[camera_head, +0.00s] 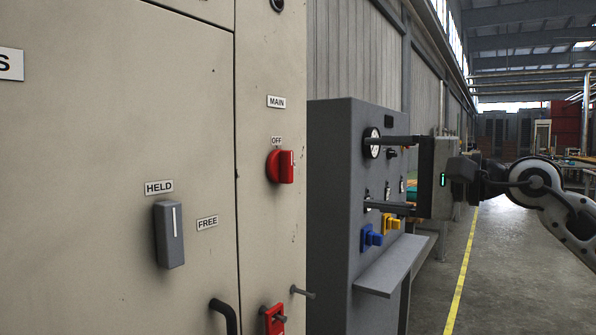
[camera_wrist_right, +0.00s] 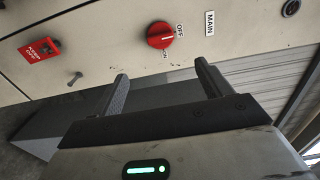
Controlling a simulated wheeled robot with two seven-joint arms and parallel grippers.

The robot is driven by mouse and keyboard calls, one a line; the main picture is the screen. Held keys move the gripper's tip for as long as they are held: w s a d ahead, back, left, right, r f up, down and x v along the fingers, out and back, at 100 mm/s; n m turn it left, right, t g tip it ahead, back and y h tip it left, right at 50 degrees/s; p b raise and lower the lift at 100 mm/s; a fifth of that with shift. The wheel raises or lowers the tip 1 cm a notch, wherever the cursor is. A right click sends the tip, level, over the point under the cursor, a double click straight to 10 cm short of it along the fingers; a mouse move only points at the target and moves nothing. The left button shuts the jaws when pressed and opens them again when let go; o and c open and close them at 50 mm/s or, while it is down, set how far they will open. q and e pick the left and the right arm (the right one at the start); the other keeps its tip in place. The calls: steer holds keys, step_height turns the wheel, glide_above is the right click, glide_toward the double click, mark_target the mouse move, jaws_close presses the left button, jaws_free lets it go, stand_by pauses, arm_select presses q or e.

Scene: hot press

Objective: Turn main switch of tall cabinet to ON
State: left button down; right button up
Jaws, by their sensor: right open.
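The main switch is a red rotary knob (camera_head: 280,166) on the right strip of the tall beige cabinet (camera_head: 110,100), with a MAIN plate above and an OFF plate just over it. In the right wrist view the knob (camera_wrist_right: 159,35) has a white mark turned towards the OFF plate (camera_wrist_right: 180,30). An ON plate (camera_wrist_right: 165,53) shows beside the knob there, but is hidden in the head view. My right gripper (camera_head: 366,173) is open and empty, right of the knob and apart from it. In the wrist view its fingertips (camera_wrist_right: 161,72) point towards the cabinet face. My left gripper is out of view.
A grey control box (camera_head: 340,200) with gauges, blue and yellow knobs and a shelf stands behind my right gripper. A HELD/FREE lever (camera_head: 169,234), a black handle (camera_head: 225,315), a red switch plate (camera_head: 274,320) and a protruding peg (camera_head: 302,292) are on the cabinet.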

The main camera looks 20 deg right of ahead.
mark_target(291, 167)
steer(key=p+x, duration=0.2)
steer(key=x, duration=0.5)
steer(key=p+x, duration=0.3)
steer(key=x, duration=0.4)
steer(key=shift+a+r, duration=0.1)
steer(key=shift+r, duration=0.1)
steer(key=shift+w+a+f, duration=0.1)
steer(key=shift+w+a, duration=0.25)
steer(key=shift+w, duration=0.2)
steer(key=shift+w+a, duration=0.1)
steer(key=shift+w, duration=0.05)
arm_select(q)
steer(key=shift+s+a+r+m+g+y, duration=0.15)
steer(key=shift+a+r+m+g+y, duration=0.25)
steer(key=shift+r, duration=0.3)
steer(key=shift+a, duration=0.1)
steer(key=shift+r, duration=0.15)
arm_select(e)
steer(key=c, duration=1)
